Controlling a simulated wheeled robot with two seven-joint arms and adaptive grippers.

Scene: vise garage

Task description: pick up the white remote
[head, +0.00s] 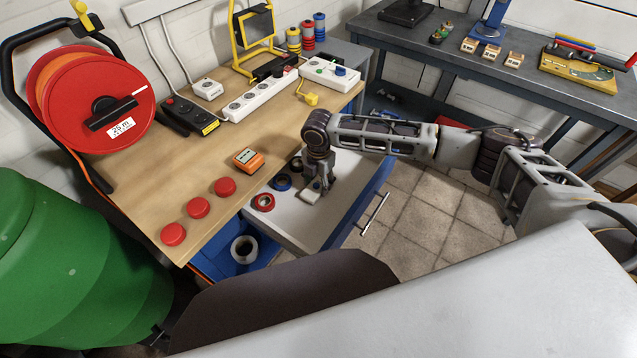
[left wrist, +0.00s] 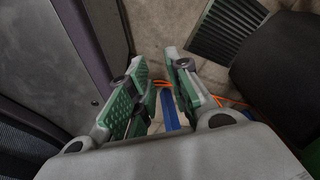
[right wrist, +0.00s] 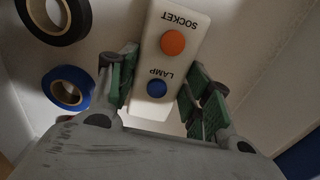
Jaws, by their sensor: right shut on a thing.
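The white remote (right wrist: 168,62) lies in the open drawer, with an orange button marked SOCKET and a blue button marked LAMP. Its light end (head: 311,195) also shows in the head view, just below my right gripper (head: 322,186). My right gripper (right wrist: 160,82) reaches down into the drawer and is shut on the remote, one green-padded finger on each side near the blue button. Part of the remote is hidden by the gripper. My left gripper (left wrist: 161,72) shows only in the left wrist view, away from the drawer, with an empty gap between its fingers.
The drawer (head: 345,205) also holds tape rolls, among them a red one (head: 264,203) and a blue one (head: 282,182). Its walls are close around my right gripper. On the workbench (head: 140,190) stand a red cable reel (head: 75,100), power strips and red round pieces.

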